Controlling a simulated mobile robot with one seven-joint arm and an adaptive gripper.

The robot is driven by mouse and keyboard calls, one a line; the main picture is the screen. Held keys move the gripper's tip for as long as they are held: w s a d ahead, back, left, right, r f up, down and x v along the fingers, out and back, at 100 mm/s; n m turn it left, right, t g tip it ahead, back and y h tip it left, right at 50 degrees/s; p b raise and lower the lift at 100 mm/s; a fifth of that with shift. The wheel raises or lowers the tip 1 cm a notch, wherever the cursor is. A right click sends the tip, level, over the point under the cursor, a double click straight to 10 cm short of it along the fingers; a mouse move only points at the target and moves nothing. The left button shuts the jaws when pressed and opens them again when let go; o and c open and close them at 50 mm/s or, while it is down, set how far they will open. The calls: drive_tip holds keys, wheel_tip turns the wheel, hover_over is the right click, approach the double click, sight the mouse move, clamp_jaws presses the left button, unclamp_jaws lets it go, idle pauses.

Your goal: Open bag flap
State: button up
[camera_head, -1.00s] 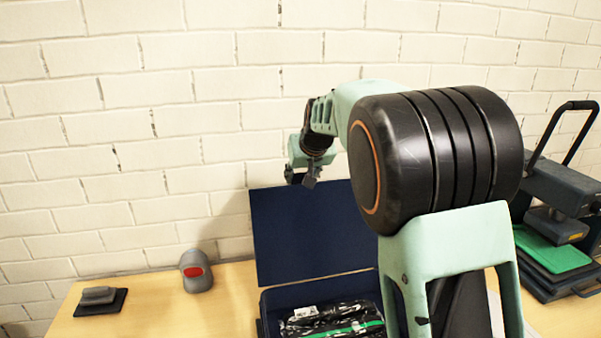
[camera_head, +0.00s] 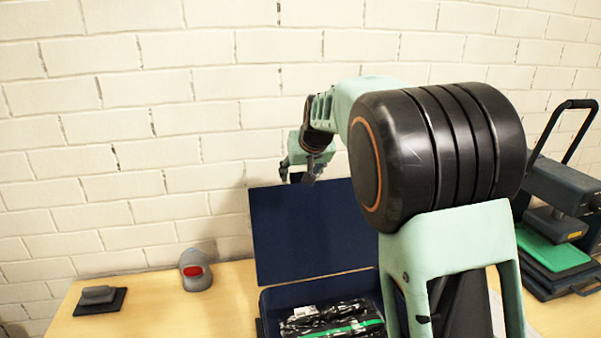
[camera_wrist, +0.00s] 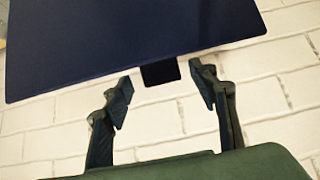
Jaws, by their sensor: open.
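The dark blue flap (camera_head: 305,232) stands raised behind the open blue case, or bag (camera_head: 275,302). Packed items in clear and black plastic with a green strip (camera_head: 345,327) lie inside it. My gripper (camera_head: 298,181) is above the flap's upper edge, in front of the wall. In the wrist view the flap (camera_wrist: 120,45) fills the top, with a small dark tab (camera_wrist: 160,72) at its edge. My gripper (camera_wrist: 162,92) is open, its fingers on either side of the tab and a little short of it. Nothing shows between the fingers.
A grey cap with a red patch (camera_head: 193,270) and a grey item on a dark pad (camera_head: 100,299) stand on the wooden table (camera_head: 150,305) at left. A press-like machine with a green plate (camera_head: 550,248) stands at right. A white brick wall (camera_head: 200,120) is close behind.

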drive_tip(key=v, duration=1.1)
drive_tip(key=shift+s+d+r, duration=0.15)
drive_tip(key=shift+s+r, duration=0.1)
drive_tip(key=shift+r, duration=0.05)
drive_tip(key=shift+f, duration=0.1)
